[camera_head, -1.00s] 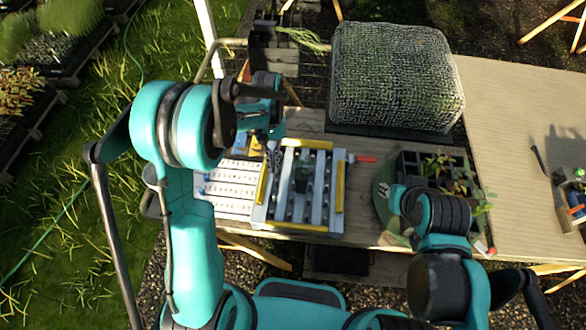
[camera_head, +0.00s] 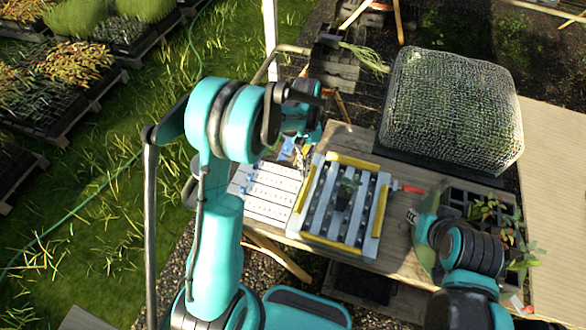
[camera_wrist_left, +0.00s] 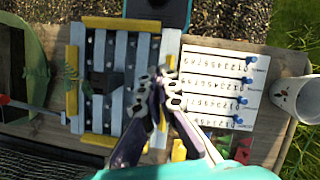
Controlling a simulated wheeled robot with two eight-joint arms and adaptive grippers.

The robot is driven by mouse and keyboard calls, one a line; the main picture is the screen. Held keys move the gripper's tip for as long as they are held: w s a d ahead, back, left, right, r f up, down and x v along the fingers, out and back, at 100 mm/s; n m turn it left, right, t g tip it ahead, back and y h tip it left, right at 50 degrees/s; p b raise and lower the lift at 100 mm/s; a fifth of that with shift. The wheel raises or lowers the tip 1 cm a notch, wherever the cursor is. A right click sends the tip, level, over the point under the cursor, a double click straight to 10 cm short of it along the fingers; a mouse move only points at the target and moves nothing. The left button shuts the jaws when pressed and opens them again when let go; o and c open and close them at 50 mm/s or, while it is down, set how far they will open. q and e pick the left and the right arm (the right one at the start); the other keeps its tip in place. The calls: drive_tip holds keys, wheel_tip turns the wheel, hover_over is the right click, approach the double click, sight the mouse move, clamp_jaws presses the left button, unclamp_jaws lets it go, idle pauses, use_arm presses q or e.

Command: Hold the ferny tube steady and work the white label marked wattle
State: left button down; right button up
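A small dark tube with a ferny green plant (camera_head: 346,193) stands in a slatted grey rack with yellow edges (camera_head: 377,212), right of the left hand. The left wrist view shows the dark tube (camera_wrist_left: 107,82) and feathery leaves at its left. My left gripper (camera_wrist_left: 162,82) is above the rack's right side, its fingertips close together, apart from the tube. I cannot make out a white label marked wattle.
White strips with digits and blue knobs (camera_wrist_left: 218,80) lie beside the rack. A white cup (camera_wrist_left: 295,98) is at the bench edge. A red-handled tool (camera_head: 410,188), a black tray of seedlings (camera_head: 470,196) and a mesh-covered block (camera_head: 452,105) are at the right.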

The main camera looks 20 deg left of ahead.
use_arm(q)
drive_tip(key=w+d+r+n+t+h, duration=0.1)
drive_tip(key=w+d+n+t, duration=0.1)
drive_tip(key=d+n, duration=0.5)
drive_tip(key=w+d+r+n+t+h, duration=0.2)
drive_tip(key=w+d+n, duration=0.1)
drive_tip(key=d+n, duration=0.4)
drive_tip(key=shift+d+r, duration=0.15)
drive_tip(key=shift+r, duration=0.1)
drive_tip(key=shift+s, duration=0.15)
